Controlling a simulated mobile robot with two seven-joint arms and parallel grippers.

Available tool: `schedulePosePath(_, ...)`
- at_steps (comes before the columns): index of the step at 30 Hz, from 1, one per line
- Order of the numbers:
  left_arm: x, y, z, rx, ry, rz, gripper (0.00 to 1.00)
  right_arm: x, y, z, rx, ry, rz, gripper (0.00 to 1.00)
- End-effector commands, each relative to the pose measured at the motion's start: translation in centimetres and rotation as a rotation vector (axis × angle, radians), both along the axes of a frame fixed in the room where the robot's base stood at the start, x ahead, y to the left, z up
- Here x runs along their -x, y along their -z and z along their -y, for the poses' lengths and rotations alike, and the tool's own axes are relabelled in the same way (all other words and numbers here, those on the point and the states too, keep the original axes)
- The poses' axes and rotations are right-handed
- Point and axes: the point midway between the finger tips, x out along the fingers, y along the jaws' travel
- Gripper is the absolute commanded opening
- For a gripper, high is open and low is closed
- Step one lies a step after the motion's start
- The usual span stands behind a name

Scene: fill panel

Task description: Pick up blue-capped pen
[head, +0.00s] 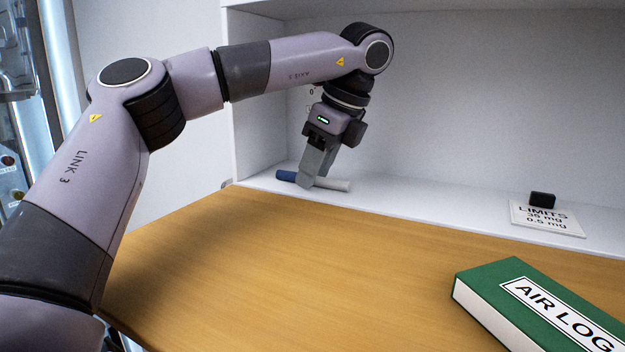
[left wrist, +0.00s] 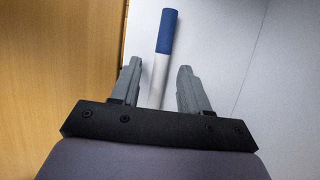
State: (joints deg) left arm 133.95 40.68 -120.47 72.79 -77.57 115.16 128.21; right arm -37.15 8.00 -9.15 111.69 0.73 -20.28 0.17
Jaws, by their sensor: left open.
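The blue-capped pen (head: 338,184) lies on the white shelf near its left end, with its blue cap to the left and its white body to the right. My left gripper (head: 312,180) is over the pen and hides part of its middle in the head view. In the left wrist view the pen (left wrist: 164,45) runs lengthwise between the two open fingers (left wrist: 158,78), cap pointing away. The fingers stand apart on either side of the white body, and no contact shows. My right gripper is not in view.
A green AIR LOG binder (head: 490,290) lies on the wooden desk (head: 270,270) at the front right. A LIMITS card (head: 547,220) with a small black block (head: 542,200) sits on the shelf at right. The shelf's left wall (head: 257,120) is close to my gripper. The desk's middle is clear.

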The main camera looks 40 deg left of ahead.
Motion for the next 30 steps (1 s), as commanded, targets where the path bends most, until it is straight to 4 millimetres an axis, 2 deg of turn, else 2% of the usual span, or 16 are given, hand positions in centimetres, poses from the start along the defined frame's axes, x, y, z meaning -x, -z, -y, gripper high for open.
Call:
schedulePosePath(10, -0.01, 0.22, -0.01, 0.0, 0.001, -0.001, 0.46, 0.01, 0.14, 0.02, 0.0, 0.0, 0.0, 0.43)
schedulePosePath(11, -0.01, 0.17, 0.0, 0.0, 0.001, 0.0, 0.39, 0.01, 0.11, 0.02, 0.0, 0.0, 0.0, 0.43)
schedulePosePath(12, -0.02, 0.16, -0.01, 0.0, 0.001, 0.0, 0.26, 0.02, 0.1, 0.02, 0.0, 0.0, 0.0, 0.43)
schedulePosePath(14, -0.02, 0.17, -0.01, 0.0, 0.001, 0.0, 0.06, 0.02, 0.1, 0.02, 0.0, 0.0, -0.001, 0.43)
schedulePosePath(15, -0.02, 0.17, -0.01, 0.0, 0.001, -0.001, 0.0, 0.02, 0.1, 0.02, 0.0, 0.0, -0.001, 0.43)
schedulePosePath(30, -0.28, -0.53, 0.26, -0.001, 0.009, 0.0, 0.0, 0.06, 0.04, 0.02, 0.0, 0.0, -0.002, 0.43)
